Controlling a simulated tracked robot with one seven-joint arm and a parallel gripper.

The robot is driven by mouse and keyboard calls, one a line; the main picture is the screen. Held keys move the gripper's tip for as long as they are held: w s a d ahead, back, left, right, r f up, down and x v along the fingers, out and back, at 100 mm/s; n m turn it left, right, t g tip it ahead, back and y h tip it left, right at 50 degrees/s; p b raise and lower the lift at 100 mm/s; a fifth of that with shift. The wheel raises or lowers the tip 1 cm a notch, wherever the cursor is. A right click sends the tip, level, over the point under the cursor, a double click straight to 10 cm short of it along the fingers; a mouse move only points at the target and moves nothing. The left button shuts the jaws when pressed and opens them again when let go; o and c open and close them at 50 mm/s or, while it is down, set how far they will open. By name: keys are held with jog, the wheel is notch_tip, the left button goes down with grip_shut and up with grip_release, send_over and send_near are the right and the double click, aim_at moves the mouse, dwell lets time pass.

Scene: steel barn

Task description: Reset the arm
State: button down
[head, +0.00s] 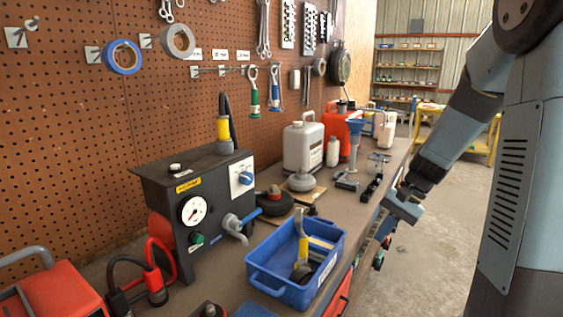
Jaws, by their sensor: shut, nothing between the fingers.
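My arm comes down from the upper right in the head view, bent at its joints. My gripper (402,206) is at its lower end, just off the right edge of the workbench (343,205). It is shut and holds nothing. The fingertips are small and dark at this distance. No object touches it that I can make out.
A blue bin (262,278) with tools stands at the bench's front. A black gauge box (180,225), a white jug (303,146) and a red can (337,125) stand behind. A pegboard (60,130) backs the bench. Open floor (430,255) lies right of it.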

jog(key=s+a+r+n+t+h, duration=0.2)
jog(key=s+r+n+t+h, duration=0.3)
jog(key=s+r, duration=1)
jog(key=shift+s+a+r+n+t+h, duration=0.35)
jog(key=shift+s+n+t, duration=0.4)
jog(key=shift+s, duration=0.9)
jog(key=shift+d, duration=0.1)
